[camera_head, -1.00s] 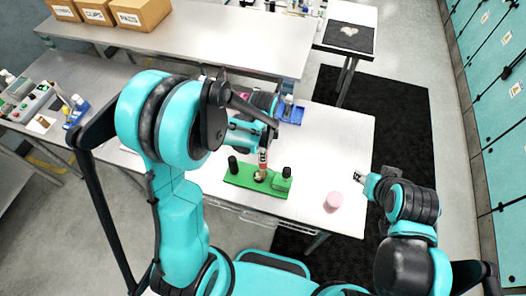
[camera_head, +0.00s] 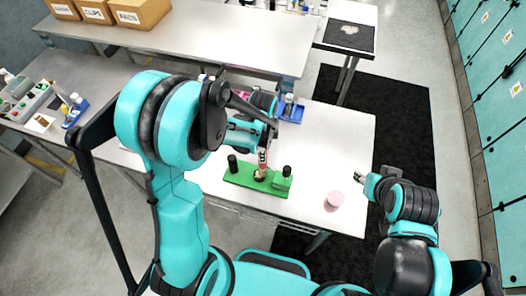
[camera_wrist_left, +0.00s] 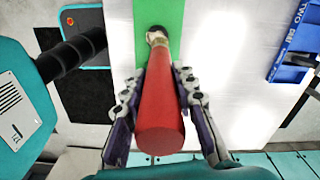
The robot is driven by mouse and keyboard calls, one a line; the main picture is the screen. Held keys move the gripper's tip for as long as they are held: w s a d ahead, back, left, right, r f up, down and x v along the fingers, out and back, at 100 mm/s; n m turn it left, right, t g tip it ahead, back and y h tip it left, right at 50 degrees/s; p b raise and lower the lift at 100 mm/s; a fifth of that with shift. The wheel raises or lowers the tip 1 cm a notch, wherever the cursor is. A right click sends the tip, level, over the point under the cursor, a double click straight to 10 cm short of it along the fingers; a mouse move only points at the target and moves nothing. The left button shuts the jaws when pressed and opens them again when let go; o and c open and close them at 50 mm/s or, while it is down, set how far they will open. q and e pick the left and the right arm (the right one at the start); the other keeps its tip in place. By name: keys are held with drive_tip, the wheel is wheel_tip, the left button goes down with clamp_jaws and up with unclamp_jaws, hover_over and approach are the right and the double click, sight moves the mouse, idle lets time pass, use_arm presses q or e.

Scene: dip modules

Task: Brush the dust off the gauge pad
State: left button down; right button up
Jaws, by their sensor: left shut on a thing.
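A brush with a red handle (camera_head: 262,157) is held by my left gripper (camera_head: 263,149). In the left wrist view the red handle (camera_wrist_left: 162,105) lies between the two fingers of the left gripper (camera_wrist_left: 160,90), with its pale head pointing away over green. In the head view the brush tip is at the middle of a green base (camera_head: 240,178), which has a black knob at the left and another at the right. I cannot make out the gauge pad or any dust under the brush. My right gripper (camera_head: 362,179) is off to the right, too small to judge its fingers.
A pink round object (camera_head: 334,200) stands on the white table (camera_head: 340,140) right of the green base. A blue holder (camera_head: 290,112) stands at the back of the table. The table between them is mostly clear.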

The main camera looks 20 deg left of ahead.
use_arm(q)
drive_tip(key=shift+s+d+b, duration=0.15)
drive_tip(key=shift+s+b, duration=0.05)
drive_tip(key=shift+b, duration=0.5)
idle(0.6)
drive_tip(key=shift+s+d, duration=0.1)
drive_tip(key=shift+d, duration=0.05)
